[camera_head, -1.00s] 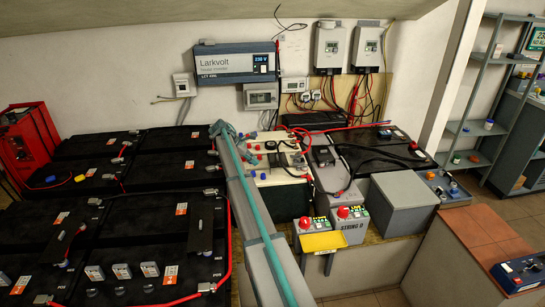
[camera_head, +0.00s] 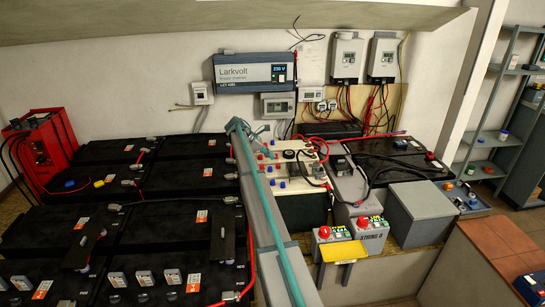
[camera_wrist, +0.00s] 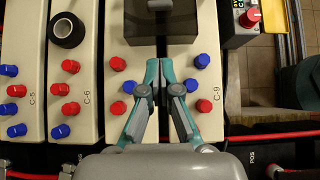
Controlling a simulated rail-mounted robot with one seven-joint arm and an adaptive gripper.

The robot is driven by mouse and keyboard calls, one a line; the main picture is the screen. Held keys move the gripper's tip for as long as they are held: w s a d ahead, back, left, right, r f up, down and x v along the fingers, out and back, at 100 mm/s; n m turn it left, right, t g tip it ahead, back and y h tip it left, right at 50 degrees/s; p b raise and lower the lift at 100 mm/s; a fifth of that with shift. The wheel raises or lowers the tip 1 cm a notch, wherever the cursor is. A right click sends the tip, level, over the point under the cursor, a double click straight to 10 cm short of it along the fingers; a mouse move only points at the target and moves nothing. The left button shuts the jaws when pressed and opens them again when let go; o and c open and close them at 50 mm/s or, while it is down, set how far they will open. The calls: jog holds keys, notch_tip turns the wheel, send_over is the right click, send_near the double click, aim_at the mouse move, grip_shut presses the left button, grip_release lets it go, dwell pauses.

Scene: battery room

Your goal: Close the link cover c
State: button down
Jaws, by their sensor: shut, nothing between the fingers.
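No part marked as link cover c can be read in either view. A dark grey box-shaped part (camera_wrist: 165,22) sits at the top of the wrist view, on a cream module (camera_wrist: 122,55) with red and blue knobs. It may be a cover; I cannot tell. My gripper (camera_wrist: 162,72) is shut and empty, its teal fingertips just below that part in the picture; whether they touch it is unclear. In the head view my gripper (camera_head: 252,133) is at the left end of the cream modules (camera_head: 302,208). Dark plates (camera_head: 85,241) lie on the black batteries at left.
Labels C-5, C-6 and C-9 show on the cream modules. A black ring-shaped part (camera_wrist: 67,30) stands on C-6. A control box with a red knob (camera_wrist: 250,17) is at upper right. A grey box (camera_head: 422,212) and red-knobbed boxes (camera_head: 338,245) stand right of the modules.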

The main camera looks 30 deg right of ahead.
aim_at(296, 167)
jog(key=p+x, duration=0.2)
jog(key=x, duration=0.6)
jog(key=shift+d+r, duration=0.1)
jog(key=shift+r, duration=0.05)
jog(key=shift+s+d+f+p, duration=0.1)
jog(key=shift+s+d+p, duration=0.3)
jog(key=shift+d, duration=0.5)
jog(key=shift+s+d+f+p, duration=0.1)
jog(key=shift+s+d+p, duration=0.2)
jog(key=shift+s+d, duration=0.45)
jog(key=shift+w+d, duration=0.15)
jog(key=shift+w, duration=0.05)
